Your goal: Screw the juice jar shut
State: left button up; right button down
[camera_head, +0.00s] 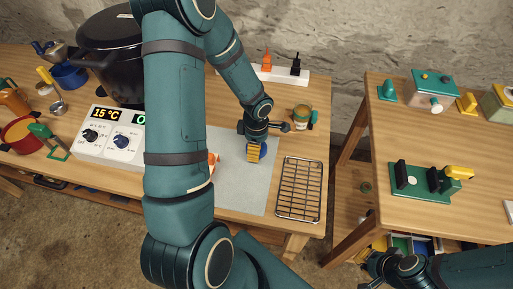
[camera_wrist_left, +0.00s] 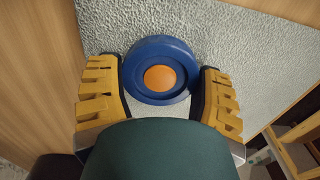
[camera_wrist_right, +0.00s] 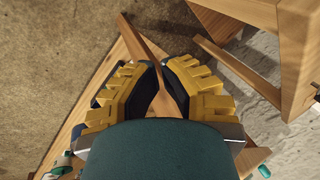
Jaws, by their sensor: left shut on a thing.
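A blue ring with an orange centre (camera_wrist_left: 160,78) sits between the yellow fingers of my left gripper (camera_wrist_left: 160,85) in the left wrist view. The fingers are shut on its sides. In the head view my left gripper (camera_head: 254,153) is over the grey mat, and only a bit of the blue ring (camera_head: 263,151) shows. The jar body below the ring is hidden. My right gripper (camera_wrist_right: 162,66) is away from the worktable, low at the right. Its fingertips are close together, with a narrow gap that leaves its state unclear.
The grey mat (camera_head: 232,190) lies on the wooden table. A wire rack (camera_head: 299,188) lies right of it, and a small jar (camera_head: 301,115) stands behind. A heater panel (camera_head: 112,141) and a black pot (camera_head: 112,50) are left. A second table (camera_head: 440,221) is at right.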

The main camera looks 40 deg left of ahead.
pick_arm(q)
jog(key=r, duration=0.4)
jog(key=r+p, duration=0.1)
jog(key=r, duration=0.3)
jog(key=shift+w+r, duration=0.2)
jog(key=shift+r, duration=0.15)
jog(key=w+r+p, duration=0.2)
jog(key=w, duration=0.7)
send_near(304, 103)
jog(key=s+d+f, duration=0.1)
jog(key=s+f, duration=0.1)
jog(key=shift+s+d+f+b, duration=0.15)
jog(key=shift+f+b, duration=0.95)
jog(key=shift+f, duration=0.8)
jog(key=shift+f+b, duration=0.5)
jog(key=shift+f, duration=0.4)
jog(key=shift+o, duration=1.2)
jog(key=c, duration=0.7)
jog(key=shift+m, duration=2.3)
